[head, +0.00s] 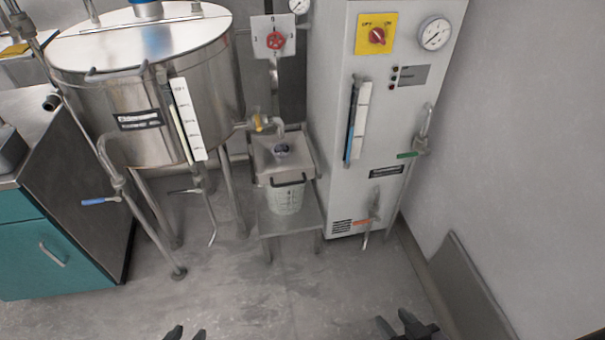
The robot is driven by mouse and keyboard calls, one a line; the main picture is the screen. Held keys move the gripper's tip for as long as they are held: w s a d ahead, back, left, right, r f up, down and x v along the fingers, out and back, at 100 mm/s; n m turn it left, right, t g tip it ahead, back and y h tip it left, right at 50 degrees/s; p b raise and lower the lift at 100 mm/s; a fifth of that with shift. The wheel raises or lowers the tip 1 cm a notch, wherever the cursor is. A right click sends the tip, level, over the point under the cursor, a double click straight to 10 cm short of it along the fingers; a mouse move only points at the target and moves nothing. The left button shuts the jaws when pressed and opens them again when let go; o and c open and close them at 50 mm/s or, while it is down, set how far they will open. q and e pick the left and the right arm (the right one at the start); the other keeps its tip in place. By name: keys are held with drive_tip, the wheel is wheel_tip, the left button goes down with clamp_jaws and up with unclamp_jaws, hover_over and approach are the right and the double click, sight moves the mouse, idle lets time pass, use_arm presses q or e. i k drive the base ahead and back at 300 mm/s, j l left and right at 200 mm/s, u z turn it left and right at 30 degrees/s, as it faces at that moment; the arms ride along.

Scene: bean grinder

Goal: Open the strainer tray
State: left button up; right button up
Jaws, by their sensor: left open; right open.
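The strainer tray appears to be the square metal tray (295,148) on top of a translucent bucket (287,202), below the tank's outlet pipe. A dark handle (289,183) shows at its front edge. A dark round opening or object shows in the tray's middle; I cannot tell which. My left gripper (187,334) is open at the bottom edge, left of centre, far short of the tray. My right gripper (400,326) is open at the bottom edge, right of centre, also well apart from it.
The bucket stands on a low metal stand (305,213). A white control cabinet (390,100) stands close at right. The floor (250,290) in front is clear.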

sight(289, 158)
drive_tip(key=i+l+z, duration=0.2)
drive_tip(key=i+l, duration=0.9)
drive_tip(key=i, duration=0.1)
